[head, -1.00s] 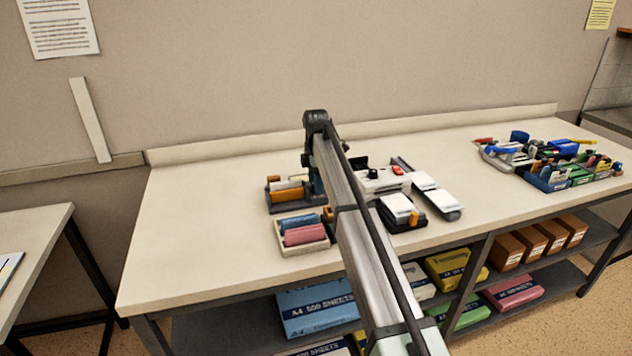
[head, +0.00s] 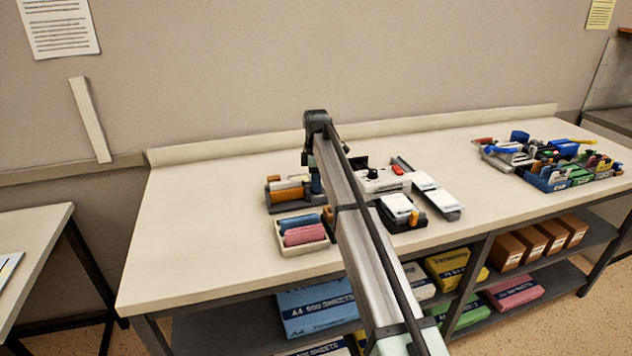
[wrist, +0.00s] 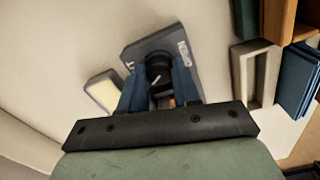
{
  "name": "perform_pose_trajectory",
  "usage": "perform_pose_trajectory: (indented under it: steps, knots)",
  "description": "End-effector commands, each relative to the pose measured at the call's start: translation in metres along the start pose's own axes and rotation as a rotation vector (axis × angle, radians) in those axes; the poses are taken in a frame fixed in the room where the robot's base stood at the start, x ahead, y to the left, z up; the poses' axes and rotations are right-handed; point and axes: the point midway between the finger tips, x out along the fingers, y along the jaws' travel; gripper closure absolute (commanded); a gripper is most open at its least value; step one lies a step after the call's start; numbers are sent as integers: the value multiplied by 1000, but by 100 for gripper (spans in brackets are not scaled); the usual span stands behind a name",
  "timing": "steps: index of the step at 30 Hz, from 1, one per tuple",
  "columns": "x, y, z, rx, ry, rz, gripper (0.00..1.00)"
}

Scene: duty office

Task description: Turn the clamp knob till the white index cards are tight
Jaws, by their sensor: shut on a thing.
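My gripper (wrist: 159,88) has its blue fingers shut on a black round knob (wrist: 158,68) with a white pointer line, in the wrist view. The knob sits on a grey clamp block (wrist: 184,50) with white lettering, seen upside down. In the head view my gripper (head: 316,184) is low over the left group of desk items, partly behind my arm. The knob it holds is hidden there. White card-like stacks (head: 398,204) show right of my arm; I cannot tell whether these are the clamped cards, or how tight any cards are.
A tray of blue and pink blocks (head: 278,236) stands in front of my gripper. A white box with a black knob and red button (head: 384,181) is to the right. Crowded bins (head: 548,183) stand far right. The bench (head: 190,230) is clear at the left.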

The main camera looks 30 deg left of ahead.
Motion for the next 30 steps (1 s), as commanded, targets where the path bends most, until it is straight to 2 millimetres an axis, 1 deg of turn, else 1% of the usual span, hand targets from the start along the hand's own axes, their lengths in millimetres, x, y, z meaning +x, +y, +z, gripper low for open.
perform_pose_trajectory:
  steps: [4, 13, 14, 15, 21, 22, 30]
  knots:
    - [0, 0, 0, 54, 0, 0, 99]
    - [0, 0, 0, 61, 0, 0, 99]
    - [0, 0, 0, 61, 0, 0, 68]
    - [0, 0, 0, 61, 0, 0, 64]
    - [0, 0, 0, 60, 0, 0, 45]
    - [0, 0, 0, 60, 0, 0, 43]
    - [-2, 0, 0, 60, 0, 0, 43]
